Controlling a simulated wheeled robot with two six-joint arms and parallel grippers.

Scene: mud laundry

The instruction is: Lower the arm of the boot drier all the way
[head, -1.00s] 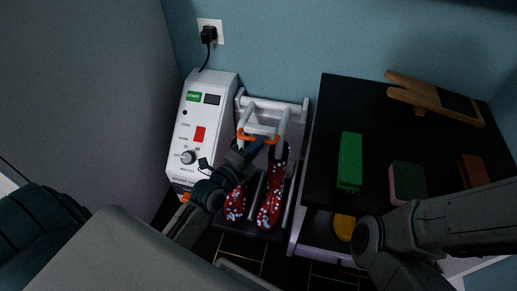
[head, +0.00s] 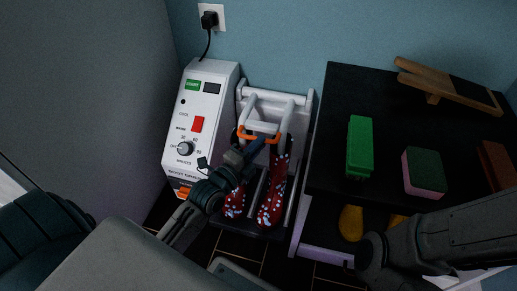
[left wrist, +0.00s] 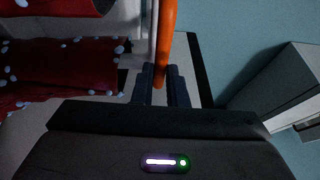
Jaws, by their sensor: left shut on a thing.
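The boot drier stands against the blue wall, with a white frame (head: 302,112) and a white control box (head: 212,125) on its left. Its white U-shaped arm (head: 283,122) slants forward from the frame's top and ends in an orange handle (head: 259,134). Red spotted boots (head: 272,205) stand below the arm; they also show in the left wrist view (left wrist: 65,65). My left gripper (head: 250,152) is at the handle. In the left wrist view its fingers (left wrist: 164,85) are closed on the orange bar (left wrist: 166,35).
A dark table (head: 325,155) stands close on the right, holding a green box (head: 360,147), a pink-green sponge (head: 424,172) and a wooden boot jack (head: 440,85). Yellow items (head: 350,222) lie beneath its top. A grey wall (head: 80,90) bounds the left.

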